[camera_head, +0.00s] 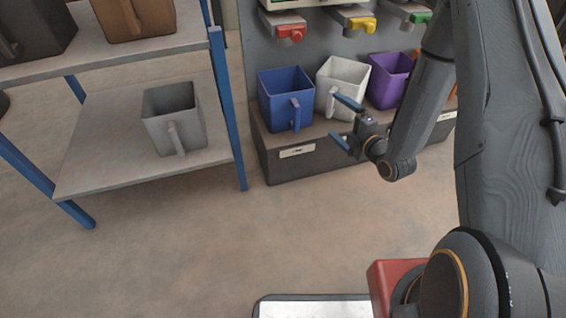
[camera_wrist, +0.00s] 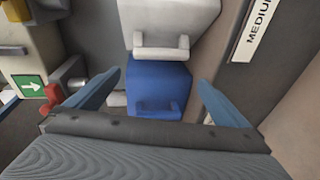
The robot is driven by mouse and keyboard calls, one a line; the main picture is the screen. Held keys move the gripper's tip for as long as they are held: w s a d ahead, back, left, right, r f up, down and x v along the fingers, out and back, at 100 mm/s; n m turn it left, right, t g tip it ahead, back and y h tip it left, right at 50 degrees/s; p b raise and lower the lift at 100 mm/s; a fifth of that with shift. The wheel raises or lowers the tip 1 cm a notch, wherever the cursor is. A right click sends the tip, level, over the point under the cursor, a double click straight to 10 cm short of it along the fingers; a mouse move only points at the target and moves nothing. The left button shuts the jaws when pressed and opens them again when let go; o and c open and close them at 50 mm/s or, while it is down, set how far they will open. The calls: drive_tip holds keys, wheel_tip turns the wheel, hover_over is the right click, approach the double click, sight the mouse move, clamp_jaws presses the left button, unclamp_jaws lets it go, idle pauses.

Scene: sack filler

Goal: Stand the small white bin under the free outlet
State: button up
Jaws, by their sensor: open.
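The white bin (camera_head: 335,72) stands on a low dark plinth (camera_head: 330,163), between a blue bin (camera_head: 279,105) and a purple bin (camera_head: 385,84). It looks turned slightly, its handle toward the front. In the wrist view the white bin (camera_wrist: 168,18) shows above the blue bin (camera_wrist: 158,77). My gripper (camera_head: 341,118) is open and empty, in front of the plinth near the white and blue bins. In the wrist view its fingers (camera_wrist: 160,82) spread either side of the blue bin's image, apart from it. Outlets with red (camera_head: 291,33), yellow (camera_head: 362,23) and green (camera_head: 420,17) handles hang above.
A blue-posted shelf rack (camera_head: 90,185) stands left, with a grey bin (camera_head: 172,115) on its lower board and brown (camera_head: 135,18) and dark (camera_head: 35,30) bins above. Something orange (camera_head: 452,103) is mostly hidden behind my arm. The floor before the plinth is clear.

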drive_tip(key=a+r+m+g+h, duration=0.2)
drive_tip(key=a+r+m+g, duration=0.15)
drive_tip(key=a+r, duration=0.4)
drive_tip(key=s+a+r+m+g+h, duration=0.25)
drive_tip(key=s+a+r+m, duration=0.2)
drive_tip(key=s+a, duration=0.3)
drive_tip(key=s+a+r+m+g, duration=0.1)
drive_tip(key=s+r+m+g, duration=0.1)
drive_tip(key=s, duration=0.9)
drive_tip(key=s+a+r+m+g+h, duration=0.1)
drive_tip(key=s+r, duration=0.4)
drive_tip(key=s, duration=0.6)
drive_tip(key=s+a+r+m+g, duration=0.1)
drive_tip(key=s+r+m+g, duration=0.2)
drive_tip(key=s, duration=0.8)
drive_tip(key=shift+s+a+r+m+g, duration=0.35)
drive_tip(key=shift+r+g, duration=0.3)
drive_tip(key=shift+g, duration=0.55)
drive_tip(key=shift+d+r+h, duration=0.1)
drive_tip(key=shift+h, duration=0.15)
drive_tip(key=shift+w+d+r+m+p, duration=0.15)
drive_tip(key=shift+r+m+p, duration=0.3)
drive_tip(key=shift+r+p, duration=1.15)
drive_tip(key=shift+r+p, duration=0.35)
